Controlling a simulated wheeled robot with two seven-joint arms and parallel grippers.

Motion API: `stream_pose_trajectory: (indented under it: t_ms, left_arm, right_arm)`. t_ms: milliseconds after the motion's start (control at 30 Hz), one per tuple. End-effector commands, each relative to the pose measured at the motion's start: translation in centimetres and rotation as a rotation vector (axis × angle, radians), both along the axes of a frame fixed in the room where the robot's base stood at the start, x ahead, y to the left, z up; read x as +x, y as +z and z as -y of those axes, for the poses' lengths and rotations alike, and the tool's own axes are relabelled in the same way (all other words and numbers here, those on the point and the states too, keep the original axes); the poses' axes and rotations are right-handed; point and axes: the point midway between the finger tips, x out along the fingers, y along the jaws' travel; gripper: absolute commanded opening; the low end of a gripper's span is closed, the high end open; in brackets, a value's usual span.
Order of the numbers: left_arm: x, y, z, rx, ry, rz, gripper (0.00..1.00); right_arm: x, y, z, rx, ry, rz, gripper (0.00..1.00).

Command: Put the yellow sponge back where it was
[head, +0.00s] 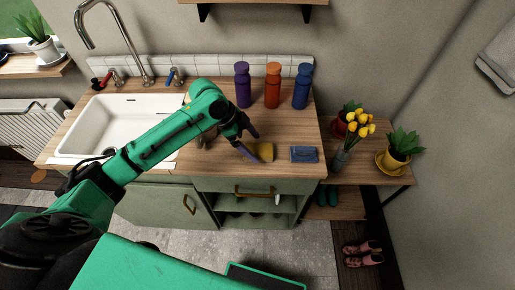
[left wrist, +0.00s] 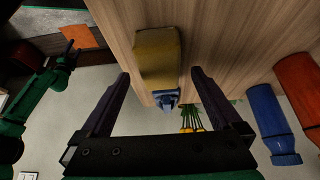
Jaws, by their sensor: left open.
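The yellow sponge (head: 265,152) lies on the wooden worktop (head: 215,168), in front of the bottles. In the left wrist view the sponge (left wrist: 157,56) shows just beyond and between the fingertips. My left gripper (head: 250,143) is open, with its fingers by the sponge's left side. In the left wrist view the fingers (left wrist: 160,74) stand apart with nothing held between them. I cannot tell whether either finger touches the sponge.
A blue item (head: 304,154) lies right of the sponge. Purple (head: 242,85), orange (head: 272,85) and blue (head: 302,87) bottles stand behind. A white sink (head: 110,125) is at the left. Yellow flowers (head: 357,125) and a potted plant (head: 402,147) stand on the lower right shelf.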

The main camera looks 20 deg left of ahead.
Motion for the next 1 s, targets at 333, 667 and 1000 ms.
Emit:
stream_pose_trajectory:
  t_ms: [333, 667, 1000]
  left_arm:
    - [-0.9, 7.0, -4.0, 0.000, 0.001, 0.000, 0.99]
    - [-1.1, 7.7, -4.2, 0.000, 0.000, -0.001, 0.99]
    - [-1.1, 7.6, -4.2, 0.000, 0.000, -0.001, 0.99]
  right_arm:
    - [0.0, -0.8, 0.0, 0.001, 0.001, 0.000, 0.64]
    - [0.0, -0.8, -0.1, 0.001, 0.001, 0.000, 0.64]
    - [0.3, -0.8, -0.2, 0.003, 0.001, 0.005, 0.64]
